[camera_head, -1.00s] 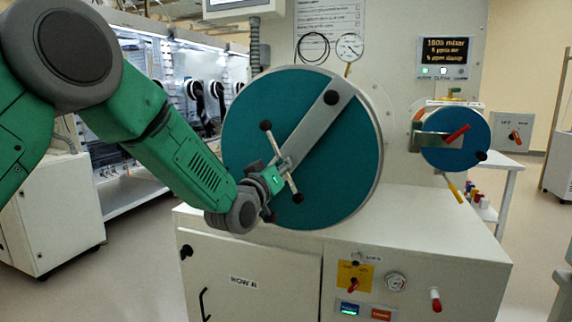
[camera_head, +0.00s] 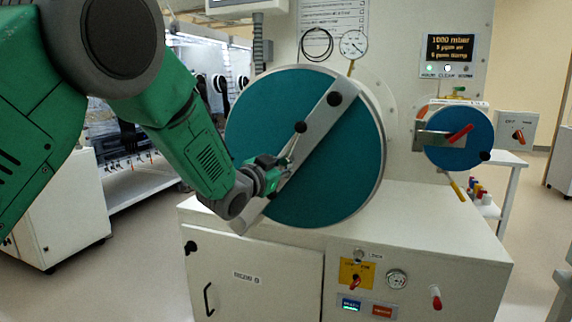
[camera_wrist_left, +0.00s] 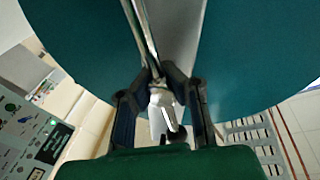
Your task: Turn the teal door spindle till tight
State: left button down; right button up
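The large round teal door (camera_head: 335,170) faces me in the middle of the head view, with a grey bar slanting across it. My right gripper is not in view.
A smaller blue door (camera_head: 465,150) with a red handle is to the right. Below the teal door is a white cabinet (camera_head: 430,230) with a yellow switch plate (camera_head: 356,274) and gauge. A display (camera_head: 450,48) hangs above right.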

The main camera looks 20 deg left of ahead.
pick_arm(q)
jog(key=shift+s+f+m, duration=0.1)
jog(key=shift+f+m, duration=0.35)
jog(key=shift+m, duration=0.15)
jog(key=c, duration=1.6)
grip_release()
jog(key=shift+r, duration=0.25)
jog(key=v, duration=1.2)
jog(key=shift+r, duration=0.1)
